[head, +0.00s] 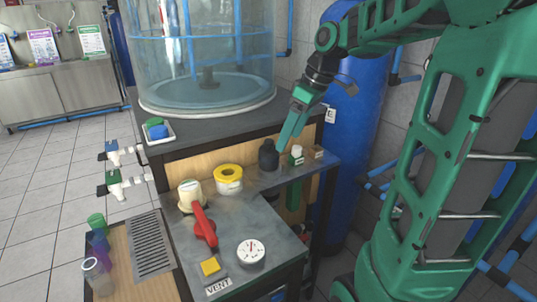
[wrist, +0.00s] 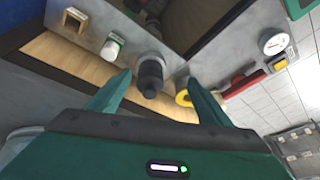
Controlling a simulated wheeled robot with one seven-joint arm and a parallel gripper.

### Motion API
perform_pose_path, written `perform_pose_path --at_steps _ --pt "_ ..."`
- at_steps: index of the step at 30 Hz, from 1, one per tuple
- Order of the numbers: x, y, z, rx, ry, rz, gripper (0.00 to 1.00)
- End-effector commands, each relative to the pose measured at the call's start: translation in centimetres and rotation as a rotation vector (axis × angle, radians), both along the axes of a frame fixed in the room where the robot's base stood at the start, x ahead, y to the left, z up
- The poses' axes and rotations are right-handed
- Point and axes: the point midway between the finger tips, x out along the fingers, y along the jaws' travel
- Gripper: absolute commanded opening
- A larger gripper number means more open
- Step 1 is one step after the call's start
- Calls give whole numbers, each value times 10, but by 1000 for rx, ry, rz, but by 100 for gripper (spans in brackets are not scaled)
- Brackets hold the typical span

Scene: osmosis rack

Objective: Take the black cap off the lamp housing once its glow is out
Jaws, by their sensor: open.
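The dark lamp housing with its black cap (head: 268,155) stands upright on the back ledge in the head view. In the wrist view the black cap (wrist: 150,84) shows between my two fingers, with gaps on both sides. I cannot make out where cap and housing meet, and no glow shows on them. My gripper (head: 285,143) is open and empty, reaching down close to the right of the housing in the head view. In the wrist view its fingertips (wrist: 158,79) are spread on either side of the cap; their height relative to it is unclear.
A small white-and-green fitting (head: 297,153) and a tan block (head: 316,152) stand right of the housing. A yellow ring (head: 228,174), a red handle (head: 204,228), a gauge (head: 250,251) and a yellow button (head: 210,267) are on the lower panel. A large clear tank (head: 205,50) stands behind.

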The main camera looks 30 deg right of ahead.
Motion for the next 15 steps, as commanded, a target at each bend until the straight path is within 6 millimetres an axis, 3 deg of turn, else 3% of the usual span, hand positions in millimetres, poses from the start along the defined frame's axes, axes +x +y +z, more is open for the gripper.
perform_pose_path --at_steps 3,7,15 --pt "26 -3 10 -9 -55 148 72" --pt "38 -2 13 -14 -85 231 72" --pt "49 8 -20 -13 -86 243 72"
